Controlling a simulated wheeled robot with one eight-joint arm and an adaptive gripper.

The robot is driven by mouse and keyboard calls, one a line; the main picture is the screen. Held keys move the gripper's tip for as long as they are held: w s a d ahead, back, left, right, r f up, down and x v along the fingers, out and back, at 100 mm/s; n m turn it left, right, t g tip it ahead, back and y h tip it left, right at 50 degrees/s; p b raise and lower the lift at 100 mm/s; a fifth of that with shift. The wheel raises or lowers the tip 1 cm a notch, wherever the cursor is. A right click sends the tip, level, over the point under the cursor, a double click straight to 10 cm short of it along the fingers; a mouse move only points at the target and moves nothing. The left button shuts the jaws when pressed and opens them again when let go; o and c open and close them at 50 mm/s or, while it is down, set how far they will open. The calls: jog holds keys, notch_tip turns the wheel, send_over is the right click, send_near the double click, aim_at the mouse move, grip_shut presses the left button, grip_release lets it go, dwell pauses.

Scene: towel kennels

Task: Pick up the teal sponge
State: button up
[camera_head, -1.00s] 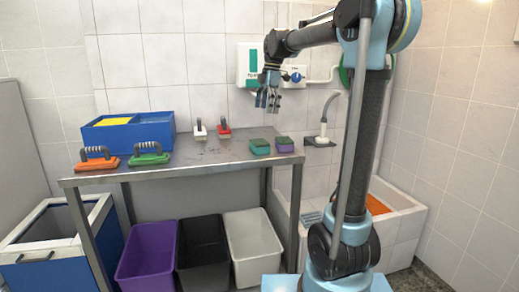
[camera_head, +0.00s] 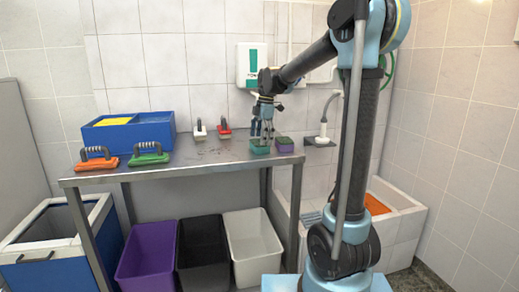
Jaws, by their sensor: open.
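The teal sponge (camera_head: 259,149) lies on the metal table near its right end. My gripper (camera_head: 261,137) points down right at the sponge, with its fingers open and overlapping the sponge's upper part in the picture. I cannot tell whether the fingers touch it. The gripper hides part of the sponge's top.
A purple sponge with a green top (camera_head: 285,145) lies close on the right. A red brush (camera_head: 224,130) and a white brush (camera_head: 198,131) stand behind left on the table (camera_head: 205,160). Green (camera_head: 148,157) and orange (camera_head: 97,162) scrubbers and a blue box (camera_head: 150,134) are farther left.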

jog(key=shift+a+f, duration=0.15)
jog(key=shift+f, duration=0.8)
jog(key=c, duration=0.7)
jog(key=shift+c, duration=0.2)
